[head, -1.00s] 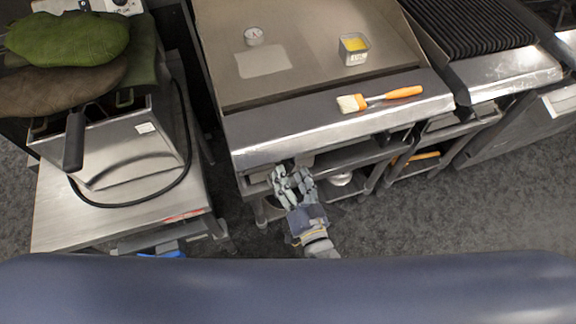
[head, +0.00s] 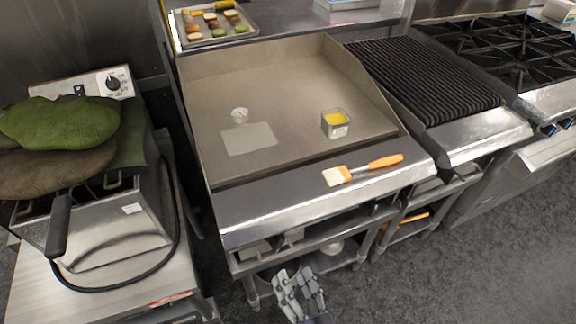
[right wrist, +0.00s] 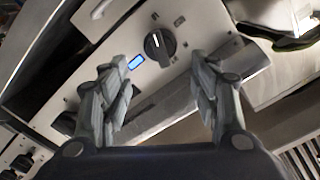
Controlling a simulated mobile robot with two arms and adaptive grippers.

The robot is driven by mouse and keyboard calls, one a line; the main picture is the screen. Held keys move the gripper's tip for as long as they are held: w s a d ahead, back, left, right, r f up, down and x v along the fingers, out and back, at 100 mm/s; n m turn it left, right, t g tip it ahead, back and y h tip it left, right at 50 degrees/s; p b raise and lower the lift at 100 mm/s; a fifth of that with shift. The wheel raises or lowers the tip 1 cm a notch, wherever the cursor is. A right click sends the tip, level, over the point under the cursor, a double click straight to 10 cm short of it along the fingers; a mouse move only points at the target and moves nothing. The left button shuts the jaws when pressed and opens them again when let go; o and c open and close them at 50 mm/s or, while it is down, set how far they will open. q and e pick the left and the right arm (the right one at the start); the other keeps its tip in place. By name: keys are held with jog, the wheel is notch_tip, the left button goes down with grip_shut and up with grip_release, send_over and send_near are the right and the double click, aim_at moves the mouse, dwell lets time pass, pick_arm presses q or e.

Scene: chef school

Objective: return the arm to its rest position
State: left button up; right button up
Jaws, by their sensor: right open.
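My right gripper (head: 300,288) is at the bottom of the head view, in front of and below the griddle's front edge. In the right wrist view the fingers of the right gripper (right wrist: 160,100) stand apart with nothing between them. Beyond them is a panel with a dark knob (right wrist: 160,45) and a small blue display (right wrist: 136,62). No contact with the panel can be made out. My left gripper is not in view.
The griddle (head: 215,110) carries a brush (head: 362,170) on its front ledge and a small tub (head: 336,123) of yellow stuff. A grill (head: 430,80) and burners (head: 510,50) are right. Grey floor (head: 400,285) is open in front.

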jog(key=s+d+f+n+g+h, duration=0.1)
jog(key=s+d+f+n+g, duration=0.2)
jog(key=f, duration=0.9)
jog(key=s+d+f+n+g+h, duration=0.1)
jog(key=s+d+f+g, duration=0.3)
jog(key=f, duration=0.7)
jog(key=s+d+f+n+g+h, duration=0.1)
jog(key=s+d+f+g, duration=0.3)
jog(key=s, duration=0.6)
jog(key=s+d+f+g+h, duration=0.2)
jog(key=s+d+f+g, duration=0.3)
jog(key=s+d+f, duration=0.3)
notch_tip(320, 180, down, 3)
jog(key=s, duration=0.3)
jog(key=shift+d+n+h, duration=0.3)
jog(key=shift+d+n, duration=0.1)
